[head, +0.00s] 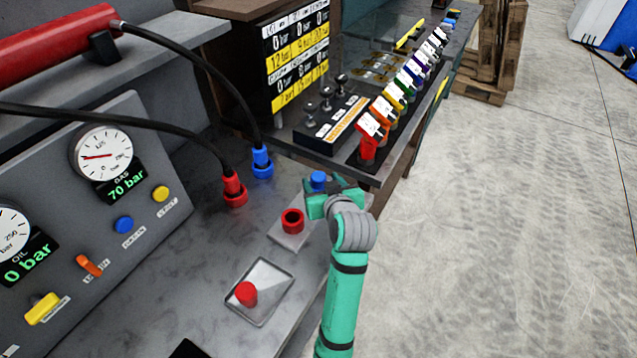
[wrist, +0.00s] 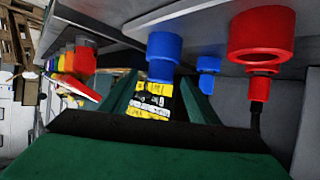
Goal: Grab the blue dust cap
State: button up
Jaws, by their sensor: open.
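The blue dust cap (head: 318,181) stands at the right edge of the grey bench, beside the red-ringed socket. My gripper (head: 332,194) is at the cap with its jaws open. In the wrist view the cap (wrist: 163,52) shows between and just beyond the two fingers (wrist: 160,100). I see no grip on it, and I cannot tell whether a finger touches it. The cap's lower part is hidden by the gripper in the head view.
The red socket (head: 292,221) is close left of my gripper. A red cap (head: 246,293) stands on a small tray (head: 272,312). Red (head: 234,190) and blue (head: 262,163) hose connectors stand behind. A gauge panel (head: 130,190) is left; open floor (head: 480,230) lies right.

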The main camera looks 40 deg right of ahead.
aim_at(320, 180)
jog(key=shift+x, duration=1.9)
jog(key=shift+c, duration=0.6)
jog(key=c, duration=0.5)
jog(key=shift+s, duration=0.1)
jog(key=c, duration=0.5)
